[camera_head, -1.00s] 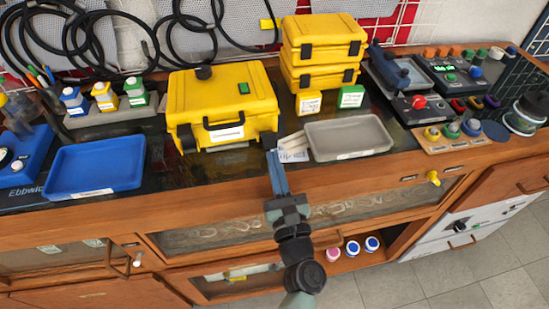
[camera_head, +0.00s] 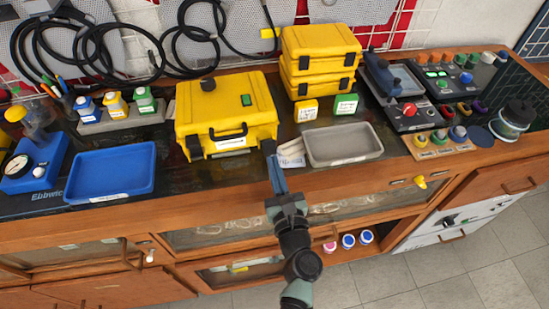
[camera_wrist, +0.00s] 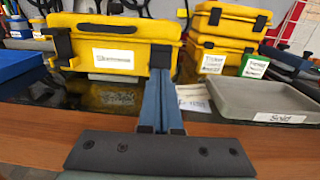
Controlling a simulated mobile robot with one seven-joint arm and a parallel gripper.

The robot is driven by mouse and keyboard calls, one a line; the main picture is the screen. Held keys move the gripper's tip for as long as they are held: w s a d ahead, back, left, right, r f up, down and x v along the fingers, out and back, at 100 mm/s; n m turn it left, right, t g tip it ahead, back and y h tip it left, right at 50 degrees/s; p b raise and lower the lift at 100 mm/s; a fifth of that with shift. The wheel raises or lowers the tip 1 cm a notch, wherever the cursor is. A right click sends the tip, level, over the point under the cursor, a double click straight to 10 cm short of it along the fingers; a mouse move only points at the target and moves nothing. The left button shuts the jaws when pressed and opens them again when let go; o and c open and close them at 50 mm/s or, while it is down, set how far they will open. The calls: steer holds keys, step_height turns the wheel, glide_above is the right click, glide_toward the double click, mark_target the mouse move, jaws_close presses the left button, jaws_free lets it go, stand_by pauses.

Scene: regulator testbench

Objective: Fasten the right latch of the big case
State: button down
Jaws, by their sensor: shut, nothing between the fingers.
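The big yellow case (camera_head: 222,105) stands closed on the bench, with a black handle, a white label and a green sticker on the lid. Its left latch (camera_wrist: 62,46) is black and sits at the front left. Its right latch (camera_wrist: 161,54) is a black piece at the front right, partly hidden by my fingers in the wrist view. My gripper (camera_head: 268,147) has blue fingers, shut and empty, with the tips at the case's front right corner. In the wrist view the fingertips (camera_wrist: 162,74) overlap the right latch's lower part. I cannot tell whether they touch it.
A grey tray (camera_head: 343,158) and white papers (camera_head: 292,150) lie right of my gripper. Two stacked small yellow cases (camera_head: 320,60) stand behind. A blue tray (camera_head: 110,196) lies left. The bench's wooden front edge runs below my fingers.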

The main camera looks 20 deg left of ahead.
mark_target(271, 144)
steer(key=shift+w+a+r+g+h+p, duration=0.1)
steer(key=shift+r+g+h+p, duration=0.4)
steer(key=shift+p, duration=1.3)
steer(key=shift+w+a+r+g+p, duration=0.1)
steer(key=shift+r+g+p, duration=0.2)
steer(key=shift+r+p, duration=1)
steer(key=g+p, duration=0.1)
steer(key=p, duration=0.2)
steer(key=h+p, duration=0.1)
steer(key=p, duration=0.3)
steer(key=shift+w+a+g, duration=0.25)
steer(key=shift+w+g, duration=0.05)
steer(key=shift+g, duration=0.1)
steer(key=shift+w+a+r+p, duration=0.5)
steer(key=shift+w+r+p, duration=0.25)
steer(key=shift+p, duration=0.45)
steer(key=shift+f, duration=0.15)
steer(key=shift+r+p, duration=0.75)
steer(key=shift+r, duration=0.15)
steer(key=shift+s+d, duration=0.1)
